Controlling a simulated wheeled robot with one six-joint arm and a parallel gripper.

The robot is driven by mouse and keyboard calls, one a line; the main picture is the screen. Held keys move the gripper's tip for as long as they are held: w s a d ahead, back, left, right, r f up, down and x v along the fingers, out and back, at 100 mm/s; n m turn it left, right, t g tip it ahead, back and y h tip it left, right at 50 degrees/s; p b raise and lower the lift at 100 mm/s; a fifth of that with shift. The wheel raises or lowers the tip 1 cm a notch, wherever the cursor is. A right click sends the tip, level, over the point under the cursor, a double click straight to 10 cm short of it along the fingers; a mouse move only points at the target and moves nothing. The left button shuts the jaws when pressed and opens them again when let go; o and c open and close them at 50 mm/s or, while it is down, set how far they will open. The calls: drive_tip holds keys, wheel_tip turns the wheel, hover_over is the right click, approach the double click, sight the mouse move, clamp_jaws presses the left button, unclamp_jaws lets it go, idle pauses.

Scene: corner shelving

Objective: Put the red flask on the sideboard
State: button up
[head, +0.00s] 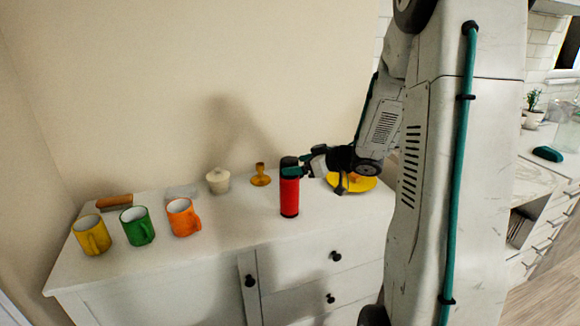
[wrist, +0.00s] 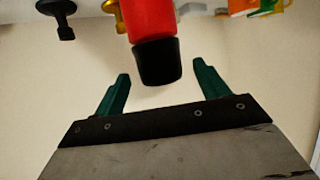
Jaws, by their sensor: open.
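The red flask (head: 290,197) with a black cap stands upright on the white sideboard (head: 222,240), near the front edge and right of the middle. My gripper (head: 296,169) reaches in from the right at the height of the flask's top. In the wrist view the picture is inverted, and the flask's black cap (wrist: 160,64) lies between the two teal fingers (wrist: 116,95). A gap shows on each side of the cap, so the fingers are open and apart from it. Part of the flask's upper side is hidden behind a finger in the head view.
A brass candlestick (head: 260,175) and a white lidded pot (head: 217,181) stand behind left. Orange (head: 181,218), green (head: 136,227) and yellow (head: 90,236) mugs stand left. Clear top separates the orange mug and flask.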

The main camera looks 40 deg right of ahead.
drive_tip(key=s+r+m+g+h, duration=0.2)
drive_tip(key=s+r+m+h, duration=0.2)
drive_tip(key=s+r+h, duration=0.5)
drive_tip(key=s+a+g+y, duration=0.4)
drive_tip(key=s+a+g, duration=0.5)
drive_tip(key=s+a, duration=1.1)
drive_tip(key=shift+s+f, duration=0.25)
drive_tip(key=shift+s, duration=0.8)
